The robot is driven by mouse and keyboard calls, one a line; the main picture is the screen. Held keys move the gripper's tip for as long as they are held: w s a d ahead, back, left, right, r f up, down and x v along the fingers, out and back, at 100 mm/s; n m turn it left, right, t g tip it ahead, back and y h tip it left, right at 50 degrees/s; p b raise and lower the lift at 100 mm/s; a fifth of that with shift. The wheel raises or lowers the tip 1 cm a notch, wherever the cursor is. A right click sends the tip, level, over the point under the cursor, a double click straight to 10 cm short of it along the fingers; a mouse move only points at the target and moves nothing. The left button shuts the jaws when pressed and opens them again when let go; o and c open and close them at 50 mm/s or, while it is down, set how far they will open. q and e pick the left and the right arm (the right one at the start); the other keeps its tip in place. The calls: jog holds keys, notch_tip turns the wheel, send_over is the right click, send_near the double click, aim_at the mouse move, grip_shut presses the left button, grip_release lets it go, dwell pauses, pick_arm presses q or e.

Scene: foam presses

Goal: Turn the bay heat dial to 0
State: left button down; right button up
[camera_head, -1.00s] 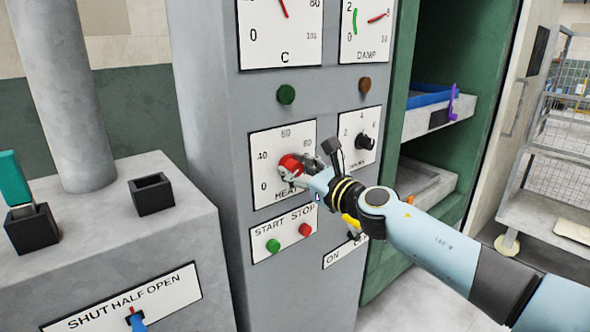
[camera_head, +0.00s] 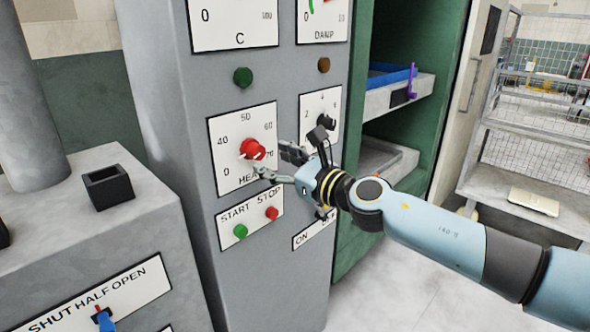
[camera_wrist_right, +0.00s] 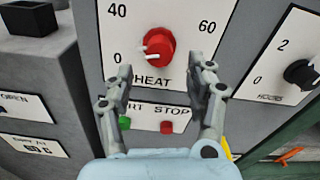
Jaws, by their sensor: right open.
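The red heat dial (camera_head: 253,149) sits on a white plate (camera_head: 226,176) marked 0, 40, 50, 60 and 70, with HEAT below. In the right wrist view the red dial (camera_wrist_right: 160,46) shows white marks on its left side, facing the 0 side; the exact setting is hard to tell. My right gripper (camera_head: 273,160) is open and empty, just right of and below the dial, apart from it. In the right wrist view its two fingers (camera_wrist_right: 160,73) stand wide apart below the dial. My left gripper is not in view.
A START STOP plate (camera_head: 251,222) with green and red buttons lies below. A black hours dial (camera_head: 329,121) is at the right. A concrete block with a black holder (camera_head: 108,187) stands left. A green bay with shelves (camera_head: 415,92) is at right.

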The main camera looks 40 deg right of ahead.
aim_at(259, 153)
jog(key=s, duration=0.6)
jog(key=shift+s+d, duration=0.25)
jog(key=w+m, duration=0.2)
jog(key=m, duration=0.8)
jog(key=w+r+m, duration=0.1)
jog(key=w+m, duration=0.1)
jog(key=m, duration=0.8)
jog(key=w+m, duration=0.2)
jog(key=m, duration=0.8)
jog(key=shift+a+r+p, duration=0.2)
jog(key=shift+a+p, duration=0.15)
jog(key=shift+p, duration=0.05)
jog(key=w, duration=0.2)
jog(key=w+p, duration=0.1)
jog(key=w, duration=0.1)
jog(key=w+f, duration=0.1)
jog(key=w, duration=0.1)
jog(key=shift+w+a, duration=0.2)
jog(key=shift+a, duration=0.1)
